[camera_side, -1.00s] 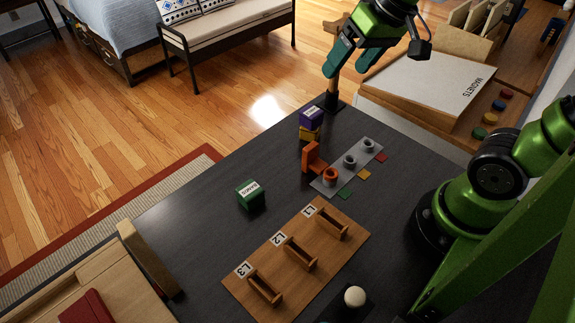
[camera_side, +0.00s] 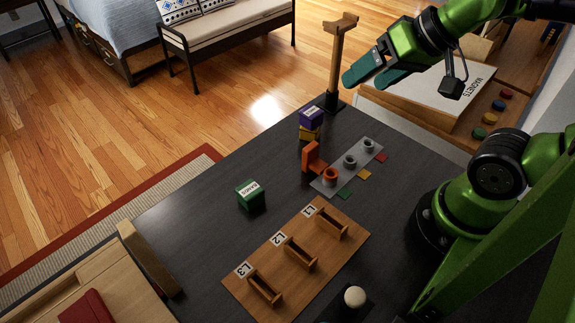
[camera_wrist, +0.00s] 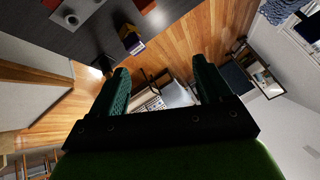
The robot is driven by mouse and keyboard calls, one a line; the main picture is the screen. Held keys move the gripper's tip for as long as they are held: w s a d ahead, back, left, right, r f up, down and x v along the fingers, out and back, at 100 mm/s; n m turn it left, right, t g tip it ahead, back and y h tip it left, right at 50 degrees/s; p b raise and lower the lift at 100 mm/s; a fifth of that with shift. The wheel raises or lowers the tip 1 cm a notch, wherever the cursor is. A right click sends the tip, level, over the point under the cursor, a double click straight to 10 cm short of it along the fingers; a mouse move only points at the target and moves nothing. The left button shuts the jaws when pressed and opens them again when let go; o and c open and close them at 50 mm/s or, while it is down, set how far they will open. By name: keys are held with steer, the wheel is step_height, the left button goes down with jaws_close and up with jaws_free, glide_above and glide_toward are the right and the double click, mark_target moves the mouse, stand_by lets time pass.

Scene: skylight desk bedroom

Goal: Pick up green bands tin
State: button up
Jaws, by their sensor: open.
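The green bands tin (camera_side: 251,196) is a small green box with a white label on top. My gripper (camera_side: 366,82) is open and empty, high above the far end of the desk, well away from the tin. In the wrist view my gripper (camera_wrist: 160,75) shows two green fingers spread apart with nothing between them.
An orange piece (camera_side: 312,158) stands beside a grey holder (camera_side: 348,168). A wooden stand (camera_side: 336,65) rises at the far edge. The wooden slotted board (camera_side: 296,258) lies nearby. Desk around the tin is clear.

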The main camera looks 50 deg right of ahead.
stand_by(0.4)
steer(key=n+g+h, duration=0.2)
steer(key=n+g, duration=0.2)
steer(key=g, duration=0.3)
glide_above(249, 189)
step_height(249, 189, down, 8)
steer(key=r, duration=0.1)
steer(key=shift+m, duration=0.4)
steer(key=f, duration=1)
steer(key=shift+w+a+f, duration=0.2)
steer(key=shift+a, duration=0.05)
steer(key=shift+s+d+f, duration=0.15)
steer(key=shift+f, duration=1.4)
steer(key=shift+s+d+f, duration=0.1)
steer(key=shift+f, duration=1.45)
